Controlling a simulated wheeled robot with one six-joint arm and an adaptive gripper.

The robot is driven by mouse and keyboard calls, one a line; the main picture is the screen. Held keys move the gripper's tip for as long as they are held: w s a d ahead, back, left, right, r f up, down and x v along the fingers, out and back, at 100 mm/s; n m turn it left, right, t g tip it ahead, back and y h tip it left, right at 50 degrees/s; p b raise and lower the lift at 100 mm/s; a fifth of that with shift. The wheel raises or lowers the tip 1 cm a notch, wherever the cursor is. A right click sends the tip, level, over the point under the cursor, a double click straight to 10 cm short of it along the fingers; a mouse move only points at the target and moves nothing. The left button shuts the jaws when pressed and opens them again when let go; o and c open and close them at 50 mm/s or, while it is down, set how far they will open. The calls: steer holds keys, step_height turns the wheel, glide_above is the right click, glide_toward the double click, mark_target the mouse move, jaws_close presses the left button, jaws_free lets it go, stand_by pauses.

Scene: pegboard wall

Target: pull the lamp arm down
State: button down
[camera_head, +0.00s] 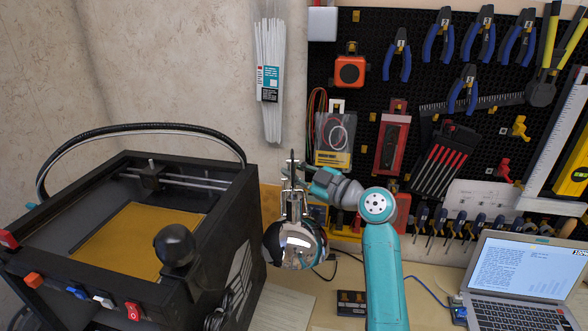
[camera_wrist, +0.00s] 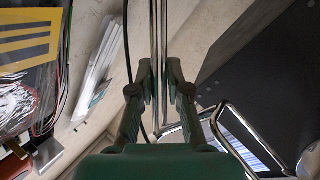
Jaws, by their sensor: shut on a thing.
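The lamp has a shiny chrome head (camera_head: 297,246) hanging between the black 3D printer and my teal arm. Its thin metal lamp arm (camera_head: 292,162) rises above the head in the head view. In the wrist view the lamp arm (camera_wrist: 158,35) shows as slim parallel rods running between my fingers. My gripper (camera_head: 300,173) is at the lamp arm, above the chrome head; in the wrist view its green fingers (camera_wrist: 158,72) stand on both sides of the rods, shut on them. The exact contact spots are partly hidden.
The black 3D printer (camera_head: 205,235) with a yellow bed stands close on the left. A pegboard (camera_head: 372,25) with pliers and other tools is behind. An open laptop (camera_head: 520,270) sits on the desk at right. Cable ties (camera_head: 268,85) hang on the wall.

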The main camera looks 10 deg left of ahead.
steer(key=shift+s+d+f+n+t+y, duration=0.2)
steer(key=shift+s+f+n+y, duration=0.15)
steer(key=shift+f+n+y, duration=0.35)
steer(key=shift+s+d+f+n+t+y, duration=0.1)
steer(key=shift+s+d+f+n+y, duration=0.1)
steer(key=shift+s+f+n+y, duration=0.4)
steer(key=shift+s+d+f+n+t+y, duration=0.1)
steer(key=shift+d+f+n+y, duration=0.25)
steer(key=shift+n, duration=0.55)
steer(key=shift+a+f, duration=0.1)
steer(key=shift+a, duration=0.05)
steer(key=c, duration=1.3)
jaws_free()
steer(key=v, duration=1.2)
